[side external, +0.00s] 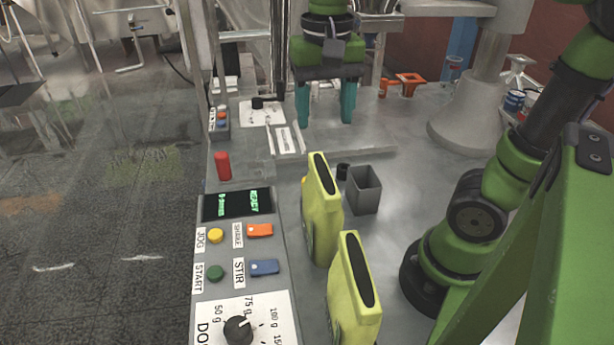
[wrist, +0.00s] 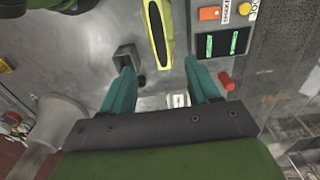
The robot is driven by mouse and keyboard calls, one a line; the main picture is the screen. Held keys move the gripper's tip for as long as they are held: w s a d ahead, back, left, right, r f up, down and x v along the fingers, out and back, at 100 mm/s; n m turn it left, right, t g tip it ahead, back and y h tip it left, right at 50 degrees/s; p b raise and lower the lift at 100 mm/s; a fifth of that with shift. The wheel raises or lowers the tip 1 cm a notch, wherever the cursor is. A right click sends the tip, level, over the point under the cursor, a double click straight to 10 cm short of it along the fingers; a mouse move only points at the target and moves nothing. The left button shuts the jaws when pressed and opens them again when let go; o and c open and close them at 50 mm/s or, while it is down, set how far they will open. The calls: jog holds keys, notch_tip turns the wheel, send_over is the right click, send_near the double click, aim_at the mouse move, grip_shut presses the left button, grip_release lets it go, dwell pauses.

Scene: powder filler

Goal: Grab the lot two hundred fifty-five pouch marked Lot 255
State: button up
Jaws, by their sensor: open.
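Two yellow-green pouches with dark tops stand upright beside the control panel in the side view: a farther pouch (side external: 322,210) and a nearer pouch (side external: 353,292). No lot number is readable on either, so I cannot tell which is Lot 255. One pouch (wrist: 158,35) shows at the top of the wrist view, ahead of the fingertips. My gripper (side external: 327,112) is open, pointing down behind the pouches in the side view, with nothing visible held. Its two teal fingers are wide apart in the wrist view (wrist: 160,78).
The control panel (side external: 237,268) with buttons and a dial lies left of the pouches. A grey open bin (side external: 363,192) and a small black cylinder (side external: 342,171) stand behind them. A red cylinder (side external: 222,166) stands by the panel. A small white labelled piece (side external: 285,140) lies near my gripper.

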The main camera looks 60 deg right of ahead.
aim_at(324, 173)
notch_tip(324, 173, down, 8)
jog(key=shift+r, duration=0.1)
jog(key=shift+s+a+f, duration=0.1)
jog(key=shift+f, duration=1.2)
jog(key=shift+s+a+f, duration=0.1)
jog(key=shift+f, duration=1.15)
jog(key=shift+f, duration=0.2)
grip_shut()
